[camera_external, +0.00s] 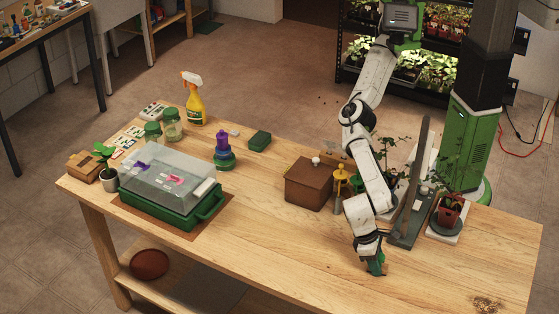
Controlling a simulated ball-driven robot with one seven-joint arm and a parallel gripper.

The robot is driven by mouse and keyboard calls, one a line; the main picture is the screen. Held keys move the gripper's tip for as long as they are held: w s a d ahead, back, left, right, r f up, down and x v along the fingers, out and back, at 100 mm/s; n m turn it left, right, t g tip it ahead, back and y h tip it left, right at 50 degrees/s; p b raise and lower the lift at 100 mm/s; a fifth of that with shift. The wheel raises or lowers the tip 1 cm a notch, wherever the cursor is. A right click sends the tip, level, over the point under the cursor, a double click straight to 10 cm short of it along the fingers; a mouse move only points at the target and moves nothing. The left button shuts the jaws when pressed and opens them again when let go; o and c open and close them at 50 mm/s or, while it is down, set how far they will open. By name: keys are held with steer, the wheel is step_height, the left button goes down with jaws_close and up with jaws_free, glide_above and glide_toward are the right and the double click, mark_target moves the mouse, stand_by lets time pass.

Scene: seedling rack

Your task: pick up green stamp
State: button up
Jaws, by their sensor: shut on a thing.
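My gripper (370,262) is at the end of the white arm, pointing down low over the front right part of the wooden table. It is shut on a small green thing (377,267), which looks like the green stamp. Most of that thing is hidden by the fingers, and I cannot tell whether it touches the table top.
A brown box (308,186) and a yellow object (341,182) stand left of my arm. A dark upright panel (417,185) and a potted plant (449,212) stand to the right. A green tray with clear lid (168,182) is at left. The table's front middle is clear.

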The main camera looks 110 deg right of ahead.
steer(key=shift+c, duration=0.5)
